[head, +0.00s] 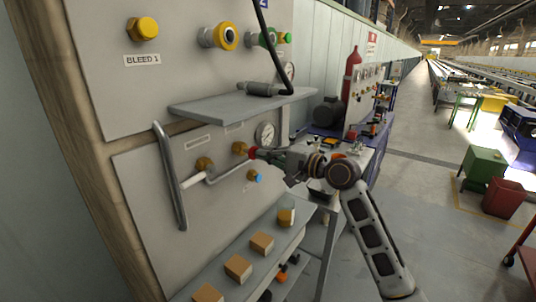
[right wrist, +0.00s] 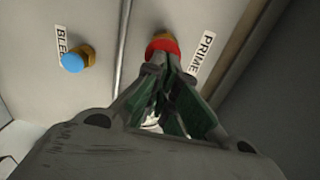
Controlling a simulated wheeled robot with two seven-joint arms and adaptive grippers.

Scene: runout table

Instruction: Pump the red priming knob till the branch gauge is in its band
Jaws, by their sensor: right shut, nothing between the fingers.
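The red priming knob (head: 252,153) sticks out of the lower grey panel on a brass fitting. In the right wrist view the red knob (right wrist: 165,46) is beside a label reading PRIME. My right gripper (head: 270,155) is shut and empty, its fingertips at the knob's front face; whether they touch it I cannot tell. In the right wrist view the closed fingertips (right wrist: 163,64) partly cover the knob. A round white gauge (head: 265,134) sits just above the knob; its needle and band are too small to read. My left gripper is not in view.
A shelf (head: 205,107) juts out above; a lower shelf holds several wooden blocks (head: 238,268). A second gauge (head: 289,71) is higher up.

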